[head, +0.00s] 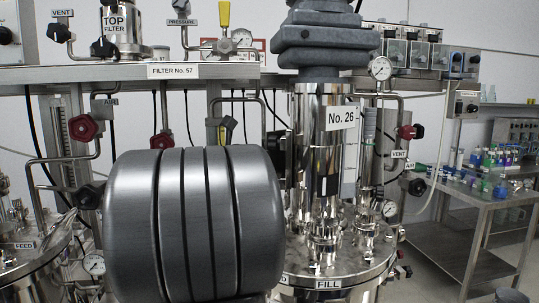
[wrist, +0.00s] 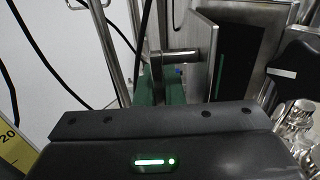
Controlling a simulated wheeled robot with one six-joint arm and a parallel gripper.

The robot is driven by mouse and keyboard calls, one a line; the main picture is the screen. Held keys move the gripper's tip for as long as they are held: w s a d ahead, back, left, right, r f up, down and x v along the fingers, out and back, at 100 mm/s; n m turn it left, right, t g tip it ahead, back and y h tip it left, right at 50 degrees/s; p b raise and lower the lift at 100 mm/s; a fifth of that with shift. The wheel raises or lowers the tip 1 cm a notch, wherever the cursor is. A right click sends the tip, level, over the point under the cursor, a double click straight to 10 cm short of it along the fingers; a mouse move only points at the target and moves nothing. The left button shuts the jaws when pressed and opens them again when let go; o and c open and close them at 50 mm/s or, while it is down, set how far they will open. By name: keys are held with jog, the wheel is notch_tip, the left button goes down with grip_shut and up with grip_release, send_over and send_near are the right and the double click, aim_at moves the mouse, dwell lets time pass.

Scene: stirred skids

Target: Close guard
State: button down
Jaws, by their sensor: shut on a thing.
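My gripper (wrist: 160,122) fills the bottom of the wrist view as a dark body with a green light strip. In the head view my large grey arm link covers the lower middle, and my gripper is hidden there.
A polished column labelled No. 26 (head: 341,117) stands on the vessel lid (head: 345,268). A steel shelf (head: 115,75) with valves and gauges runs across the back. A steel bench (head: 480,193) with bottles stands at right, with open floor nearby. Cables (wrist: 125,30) hang near my gripper.

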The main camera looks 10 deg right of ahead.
jog(key=c, duration=1.8)
grip_release()
jog(key=shift+b+v, duration=0.6)
jog(key=shift+v, duration=6.3)
jog(key=shift+c, duration=0.5)
